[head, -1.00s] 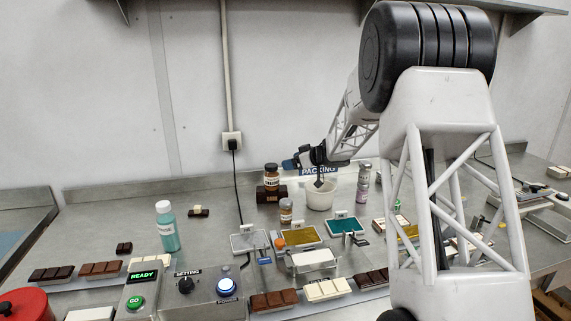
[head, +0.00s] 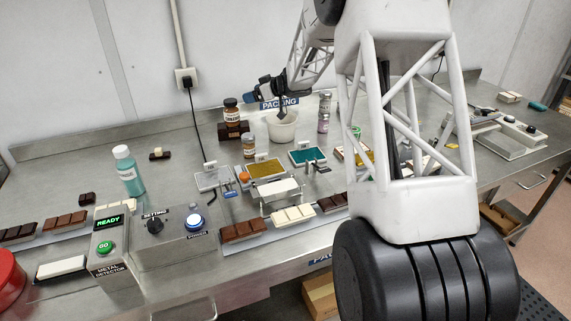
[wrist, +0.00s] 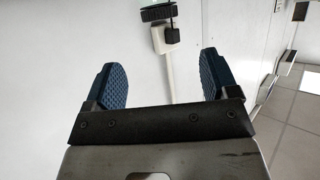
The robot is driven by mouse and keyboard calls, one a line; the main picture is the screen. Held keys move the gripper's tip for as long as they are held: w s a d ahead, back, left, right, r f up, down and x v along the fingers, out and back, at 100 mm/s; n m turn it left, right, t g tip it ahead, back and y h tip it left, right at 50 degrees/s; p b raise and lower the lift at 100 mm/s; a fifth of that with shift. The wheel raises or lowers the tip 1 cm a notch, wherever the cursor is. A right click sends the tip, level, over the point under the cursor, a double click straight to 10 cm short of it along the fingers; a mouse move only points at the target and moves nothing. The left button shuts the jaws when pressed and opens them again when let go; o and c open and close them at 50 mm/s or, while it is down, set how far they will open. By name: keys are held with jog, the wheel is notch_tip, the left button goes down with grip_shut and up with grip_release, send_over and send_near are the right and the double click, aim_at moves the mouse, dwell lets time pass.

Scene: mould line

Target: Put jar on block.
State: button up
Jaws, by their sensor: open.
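A brown jar with a black lid and a pale label (head: 231,114) stands upright, apparently on top of a dark brown block (head: 229,132) at the back of the bench. A second, similar brown jar (head: 249,147) stands on the bench in front of it. My gripper (head: 251,93) is just right of and above the first jar's lid, pointing left, apart from it as far as I can tell. In the wrist view my gripper (wrist: 163,80) is open with nothing between the fingers; only wall and an outlet show beyond.
A white cup (head: 283,128) stands below my arm, with slim grey and pink bottles (head: 324,113) to its right. A teal bottle (head: 129,171) is at left. Coloured trays (head: 266,170) and chocolate bars fill the front. Bench behind the teal bottle is mostly clear.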

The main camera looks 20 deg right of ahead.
jog(key=s+a+r+m+t+h, duration=0.1)
jog(key=s+r+m+t+h, duration=0.3)
jog(key=s+r, duration=0.45)
jog(key=s+r+m+h, duration=0.3)
jog(key=s+r+h, duration=0.25)
jog(key=s, duration=0.55)
jog(key=s+a+f+g, duration=0.3)
jog(key=s, duration=1.1)
jog(key=s+a+f+m+g, duration=0.1)
jog(key=s+a+f+g, duration=0.2)
jog(key=s, duration=1.2)
jog(key=s+a+f+m+g, duration=0.1)
jog(key=s+a+f+g, duration=0.2)
jog(key=s, duration=1.2)
jog(key=shift+a+f+g, duration=0.15)
jog(key=shift+f+g, duration=0.7)
jog(key=shift+g, duration=0.05)
